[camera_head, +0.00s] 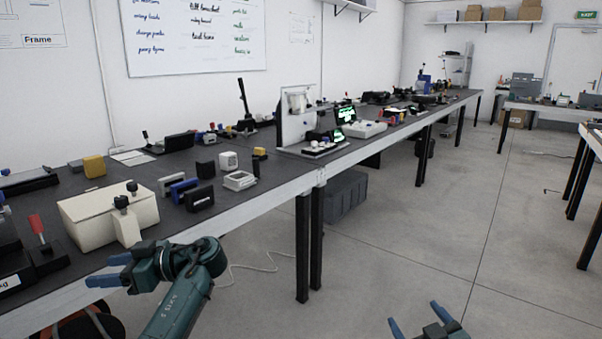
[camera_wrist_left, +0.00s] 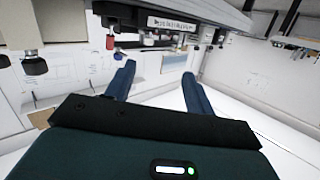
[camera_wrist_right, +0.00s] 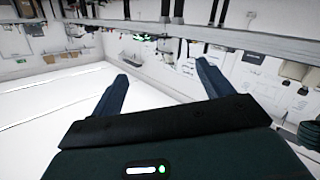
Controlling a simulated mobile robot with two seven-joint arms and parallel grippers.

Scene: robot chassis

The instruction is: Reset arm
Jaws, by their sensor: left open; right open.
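My left gripper (camera_head: 107,271) is in the lower left of the head view, in front of the near edge of the workbench (camera_head: 262,196). Its blue fingers point left and are apart and empty. They also show apart in the left wrist view (camera_wrist_left: 158,88). My right gripper (camera_head: 415,330) is at the bottom edge of the head view, over open floor. Only its blue fingertips and part of its body show there. In the right wrist view (camera_wrist_right: 163,85) its fingers are apart with nothing between them.
A cream box (camera_head: 90,222) and a red-topped device (camera_head: 41,240) stand on the bench close to my left gripper. Several small blocks lie behind. A dark crate (camera_head: 346,196) stands under the bench. The grey floor (camera_head: 430,240) to the right is clear.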

